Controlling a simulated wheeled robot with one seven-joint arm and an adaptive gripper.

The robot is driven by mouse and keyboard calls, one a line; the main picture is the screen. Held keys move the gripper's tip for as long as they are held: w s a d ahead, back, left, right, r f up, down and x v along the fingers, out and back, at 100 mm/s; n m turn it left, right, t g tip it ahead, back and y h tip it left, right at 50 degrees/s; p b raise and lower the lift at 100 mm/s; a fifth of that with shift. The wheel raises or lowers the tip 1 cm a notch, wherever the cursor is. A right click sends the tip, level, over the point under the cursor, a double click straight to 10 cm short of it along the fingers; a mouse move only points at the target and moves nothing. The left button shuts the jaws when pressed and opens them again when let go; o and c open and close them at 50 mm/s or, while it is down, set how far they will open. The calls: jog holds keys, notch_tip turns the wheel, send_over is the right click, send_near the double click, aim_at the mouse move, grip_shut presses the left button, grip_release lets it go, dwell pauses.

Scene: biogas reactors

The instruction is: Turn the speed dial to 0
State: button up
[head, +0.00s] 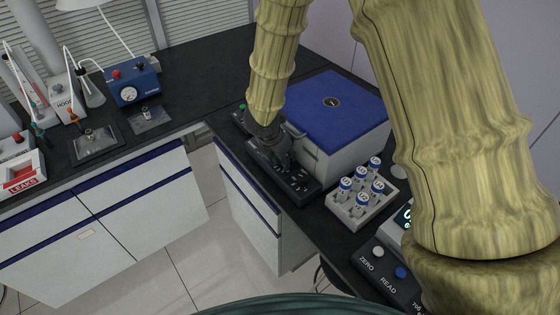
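A low black control panel (300,187) lies along the counter edge in front of a grey box with a blue lid (335,105). Small light marks show on the panel's near end. My gripper (280,165) is dark and points down over the middle of this panel, at the end of my arm. Its fingers blend into the panel, so I cannot tell their opening or whether they touch anything. No speed dial can be made out clearly; the part of the panel under my gripper is hidden. A small green button (242,107) shows at the panel's far end.
A white rack (348,222) of several blue-capped vials stands just right of the panel. A meter with ZERO and READ buttons (390,265) is at lower right, partly behind my arm. A blue gauge box (130,85) stands on the left counter. The dark counter (195,85) between is clear.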

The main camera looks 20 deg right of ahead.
jog(key=shift+d+n+b, duration=0.25)
jog(key=shift+n+b, duration=0.15)
jog(key=shift+n, duration=0.2)
jog(key=shift+c, duration=0.2)
jog(key=shift+o, duration=0.2)
jog(key=shift+s, duration=0.1)
jog(key=o, duration=0.7)
jog(key=shift+t, duration=0.3)
jog(key=shift+o, duration=0.2)
jog(key=shift+a+r, duration=0.2)
jog(key=shift+r, duration=0.2)
jog(key=v, duration=1.1)
jog(key=shift+d+r, duration=0.15)
jog(key=shift+d, duration=0.15)
jog(key=shift+s, duration=0.1)
